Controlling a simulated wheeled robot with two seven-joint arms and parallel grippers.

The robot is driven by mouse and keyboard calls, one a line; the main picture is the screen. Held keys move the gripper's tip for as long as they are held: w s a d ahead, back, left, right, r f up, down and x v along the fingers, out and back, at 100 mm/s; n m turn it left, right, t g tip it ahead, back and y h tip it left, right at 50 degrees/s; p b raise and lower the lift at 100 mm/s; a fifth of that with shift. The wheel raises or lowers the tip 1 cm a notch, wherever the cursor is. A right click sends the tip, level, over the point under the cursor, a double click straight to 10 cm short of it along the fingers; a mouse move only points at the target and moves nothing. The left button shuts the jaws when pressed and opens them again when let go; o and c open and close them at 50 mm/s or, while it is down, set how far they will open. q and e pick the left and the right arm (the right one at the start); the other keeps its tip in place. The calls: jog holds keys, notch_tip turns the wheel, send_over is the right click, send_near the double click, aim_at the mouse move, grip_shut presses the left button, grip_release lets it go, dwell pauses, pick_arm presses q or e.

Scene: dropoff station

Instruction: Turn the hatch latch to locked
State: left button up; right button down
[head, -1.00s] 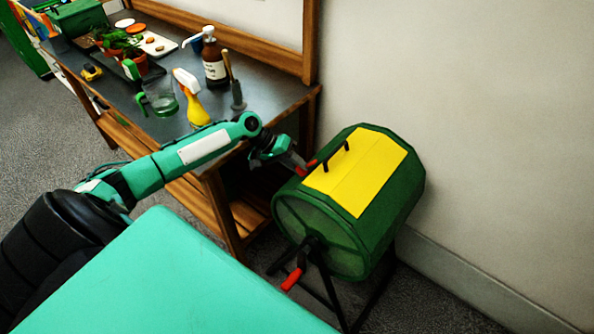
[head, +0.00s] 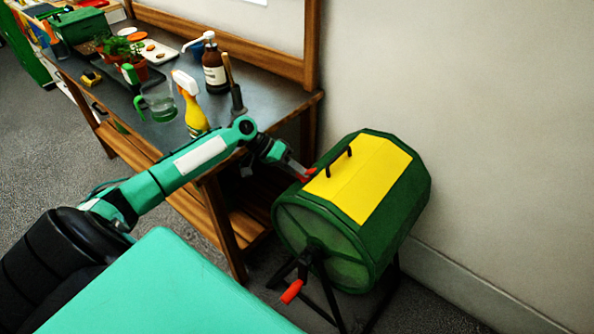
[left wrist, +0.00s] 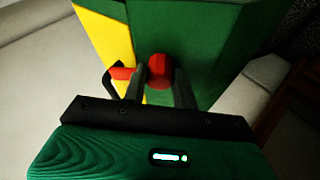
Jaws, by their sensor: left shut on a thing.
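The green drum (head: 405,215) has a yellow hatch (head: 368,178) with a black handle (head: 338,163). A small red latch (head: 309,174) sits at the hatch's left edge. My left gripper (head: 304,172) reaches it from the left, over the gap beside the bench. In the left wrist view, my left gripper (left wrist: 159,84) is shut on the latch's red knob (left wrist: 159,69), one dark finger on each side. The fingers partly hide the latch in the head view. My right gripper is out of view.
The drum stands on a black frame (head: 330,300) with a red-handled crank (head: 291,292). A wooden bench (head: 225,225) beside it carries a yellow spray bottle (head: 190,105), a brown pump bottle (head: 214,68) and plants. The wall (head: 480,110) is behind the drum.

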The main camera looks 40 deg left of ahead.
pick_arm(q)
jog(key=o, duration=1)
jog(key=shift+c, duration=0.2)
jog(key=shift+s+a+r, duration=0.15)
jog(key=shift+a+r, duration=0.05)
jog(key=shift+a, duration=0.1)
jog(key=b+v, duration=0.1)
jog(key=v, duration=1)
jog(key=shift+b, duration=0.4)
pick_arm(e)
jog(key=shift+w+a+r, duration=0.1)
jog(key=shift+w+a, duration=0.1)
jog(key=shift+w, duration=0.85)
pick_arm(q)
jog(key=shift+s+r, duration=0.1)
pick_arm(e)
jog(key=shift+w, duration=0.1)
